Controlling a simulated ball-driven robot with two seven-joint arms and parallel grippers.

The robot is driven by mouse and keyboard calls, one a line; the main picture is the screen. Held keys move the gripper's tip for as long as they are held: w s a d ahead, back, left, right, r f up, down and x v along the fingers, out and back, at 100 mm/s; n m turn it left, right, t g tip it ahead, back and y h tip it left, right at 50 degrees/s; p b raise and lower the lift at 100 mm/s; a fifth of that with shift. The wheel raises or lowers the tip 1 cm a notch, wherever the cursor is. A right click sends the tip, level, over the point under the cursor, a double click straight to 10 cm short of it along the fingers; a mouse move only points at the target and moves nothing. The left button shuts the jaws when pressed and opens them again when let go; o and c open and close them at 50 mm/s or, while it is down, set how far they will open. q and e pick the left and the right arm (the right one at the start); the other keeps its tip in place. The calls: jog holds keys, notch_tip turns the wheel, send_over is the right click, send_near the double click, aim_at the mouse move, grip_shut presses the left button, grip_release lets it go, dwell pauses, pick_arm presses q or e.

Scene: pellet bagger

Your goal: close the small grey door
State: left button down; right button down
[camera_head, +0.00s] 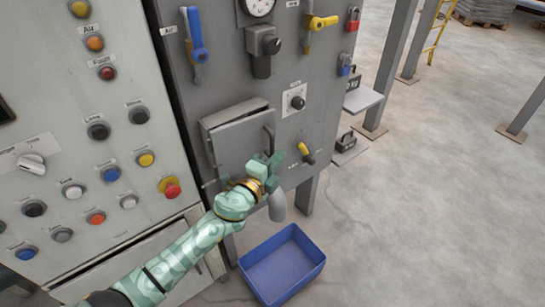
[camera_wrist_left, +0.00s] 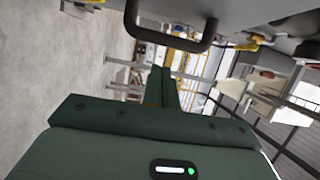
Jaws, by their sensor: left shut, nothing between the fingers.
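The small grey door (camera_head: 238,146) is on the dark grey panel in the head view. It stands ajar, its face tilted out from its box frame (camera_head: 232,112). A dark bar handle (camera_head: 268,139) is on its right side. In the left wrist view the handle (camera_wrist_left: 170,40) crosses the top, close beyond my fingers. My left gripper (camera_head: 276,163) is shut and empty at the door's lower right, by the handle; I cannot tell if it touches. Its dark green fingers show in the wrist view (camera_wrist_left: 165,90). My right gripper is not in view.
A yellow-handled valve (camera_head: 305,150) and a black knob (camera_head: 297,102) are right of the door. A grey spout (camera_head: 277,206) hangs below, above a blue bin (camera_head: 283,265). A button console (camera_head: 95,150) stands left. Open floor (camera_head: 440,200) lies right.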

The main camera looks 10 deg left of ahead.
aim_at(271, 151)
pick_arm(q)
jog(key=shift+w+a, duration=0.5)
jog(key=shift+a, duration=0.2)
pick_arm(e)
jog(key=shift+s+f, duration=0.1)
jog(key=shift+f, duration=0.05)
pick_arm(q)
jog(key=shift+w+a+n+t+y, duration=0.2)
jog(key=shift+w+n+y, duration=0.15)
jog(key=shift+w+y, duration=0.15)
jog(key=shift+w+a+n+t+y, duration=0.1)
jog(key=shift+w+n+t+y, duration=0.1)
jog(key=shift+w+n+y, duration=0.3)
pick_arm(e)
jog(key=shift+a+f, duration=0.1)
pick_arm(q)
jog(key=shift+s, duration=0.15)
